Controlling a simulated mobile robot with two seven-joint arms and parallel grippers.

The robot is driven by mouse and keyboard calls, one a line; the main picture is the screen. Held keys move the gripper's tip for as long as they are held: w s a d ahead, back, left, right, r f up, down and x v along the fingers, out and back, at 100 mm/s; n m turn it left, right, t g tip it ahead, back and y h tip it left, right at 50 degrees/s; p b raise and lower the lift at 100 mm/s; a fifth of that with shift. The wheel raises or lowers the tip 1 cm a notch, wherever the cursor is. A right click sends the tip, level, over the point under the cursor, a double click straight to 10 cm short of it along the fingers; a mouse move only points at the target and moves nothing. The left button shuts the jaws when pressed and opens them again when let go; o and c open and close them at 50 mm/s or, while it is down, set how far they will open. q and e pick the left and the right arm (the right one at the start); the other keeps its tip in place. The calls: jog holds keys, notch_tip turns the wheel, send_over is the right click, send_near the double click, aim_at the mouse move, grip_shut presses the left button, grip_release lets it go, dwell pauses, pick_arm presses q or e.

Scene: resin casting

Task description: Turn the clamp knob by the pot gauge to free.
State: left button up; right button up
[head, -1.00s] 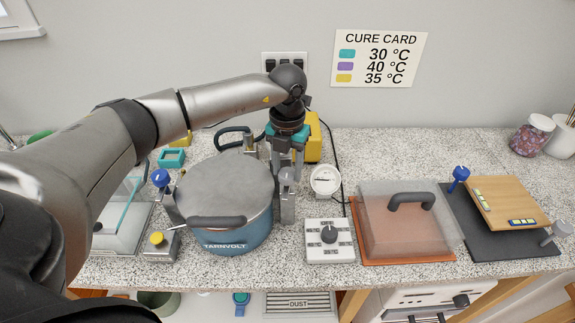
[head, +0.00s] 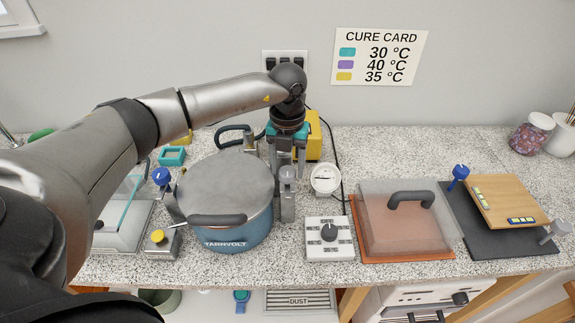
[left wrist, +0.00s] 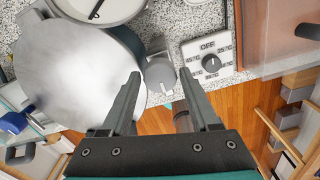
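The pot (head: 228,190) is blue with a grey lid and stands on the counter at the left. The clamp knob (head: 288,174) by the gauge is grey and sits on an upright clamp at the pot's right side. The round white gauge (head: 325,179) stands right of it. My left gripper (head: 287,160) points down at the knob. In the left wrist view its fingers (left wrist: 161,74) are apart, with the grey knob (left wrist: 160,76) between the tips and gaps showing on both sides. A light mark on the knob points towards the picture's bottom. My right gripper is not in view.
A second clamp with a blue knob (head: 161,176) stands left of the pot. A dial box (head: 329,250) stands right of the clamp, near the counter's front. A clear cover (head: 405,220) on an orange mat is farther right. A yellow box (head: 314,138) stands behind the gripper.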

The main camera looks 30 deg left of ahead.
aim_at(288, 171)
pick_arm(q)
jog(key=shift+o, duration=1.3)
notch_tip(288, 171, up, 15)
jog(key=b, duration=0.1)
jog(key=shift+r, duration=0.15)
